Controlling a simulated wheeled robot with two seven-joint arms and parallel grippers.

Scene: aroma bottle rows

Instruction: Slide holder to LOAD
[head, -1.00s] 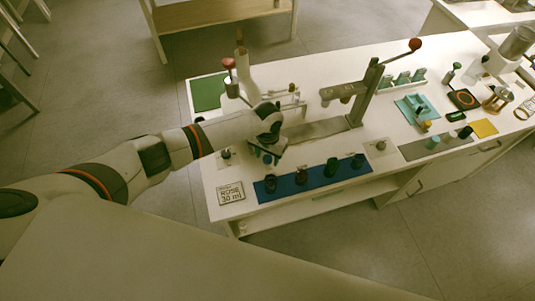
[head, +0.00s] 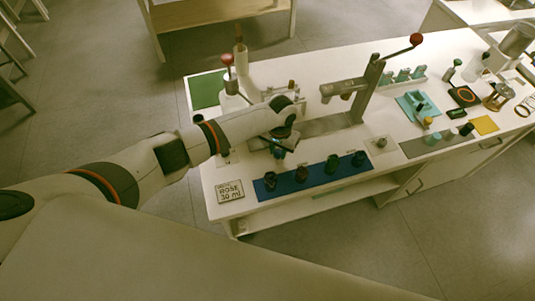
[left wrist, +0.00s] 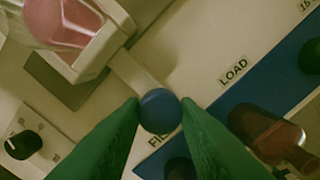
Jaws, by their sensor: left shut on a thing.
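In the left wrist view, the green fingers of my left gripper (left wrist: 160,115) are shut on a round blue knob (left wrist: 160,108). A pale bar (left wrist: 137,72) runs from the knob toward a cream holder (left wrist: 105,42) at the upper left, which has a pink glassy thing (left wrist: 68,18) in it. The LOAD label (left wrist: 234,72) lies to the right of the knob. The FILL label (left wrist: 157,139) is just below the knob and partly hidden by a finger. In the head view, my left gripper (head: 279,150) is low over the bench, and the knob is hard to make out. My right gripper is not in view.
A blue strip (head: 344,179) with several dark bottles lies along the front edge, near a ROSE 30 ml card (head: 229,191). A lever press with a red knob (head: 416,40) stands to the right. A dark dial (left wrist: 24,145) shows at lower left in the wrist view.

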